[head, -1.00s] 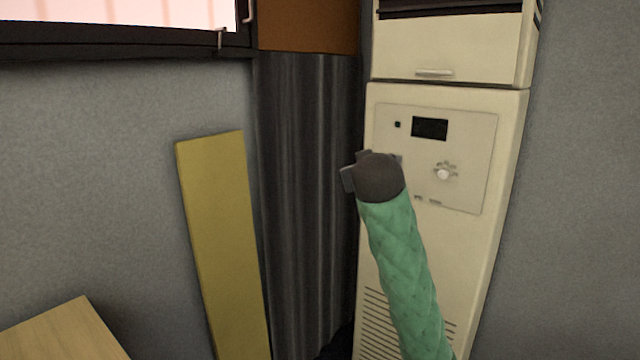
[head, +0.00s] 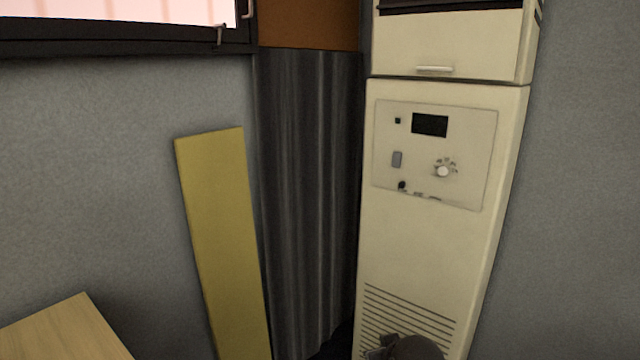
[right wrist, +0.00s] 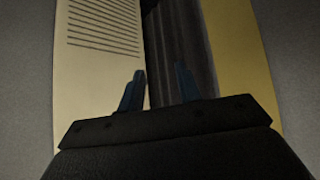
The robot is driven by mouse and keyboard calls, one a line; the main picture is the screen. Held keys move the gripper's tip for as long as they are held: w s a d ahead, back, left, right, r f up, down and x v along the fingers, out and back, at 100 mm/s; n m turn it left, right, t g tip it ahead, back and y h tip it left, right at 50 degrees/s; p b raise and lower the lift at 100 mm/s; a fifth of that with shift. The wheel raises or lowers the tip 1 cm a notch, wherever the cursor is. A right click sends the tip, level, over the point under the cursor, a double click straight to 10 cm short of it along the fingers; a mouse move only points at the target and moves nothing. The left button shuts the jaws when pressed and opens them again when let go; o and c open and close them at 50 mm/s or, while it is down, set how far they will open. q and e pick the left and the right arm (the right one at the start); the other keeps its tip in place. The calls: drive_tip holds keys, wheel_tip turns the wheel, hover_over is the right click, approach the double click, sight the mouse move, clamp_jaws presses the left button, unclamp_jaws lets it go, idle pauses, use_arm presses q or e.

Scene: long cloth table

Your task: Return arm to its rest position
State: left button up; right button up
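My right gripper (right wrist: 160,88) shows in the right wrist view with its two dark blue-grey fingers apart and nothing between them. In the head view only the dark rounded end of my right arm, with part of the gripper (head: 378,350), shows at the bottom edge, in front of the cabinet's lower vents. The rest of that arm is out of the picture. My left gripper is in neither view.
A tall cream cabinet (head: 420,240) with a knob and a dark display stands ahead. A yellow board (head: 222,240) leans on the grey wall left of a dark curtain-like panel (head: 305,200). A wooden surface corner (head: 70,335) is at lower left.

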drive_tip(key=s+d+f+g, duration=0.1)
drive_tip(key=s+f+g, duration=0.2)
drive_tip(key=s+f, duration=1)
drive_tip(key=s+d+f+g, duration=0.1)
drive_tip(key=s+f+g, duration=0.3)
drive_tip(key=s+f, duration=1)
drive_tip(key=s, duration=0.5)
drive_tip(key=shift+m, duration=0.4)
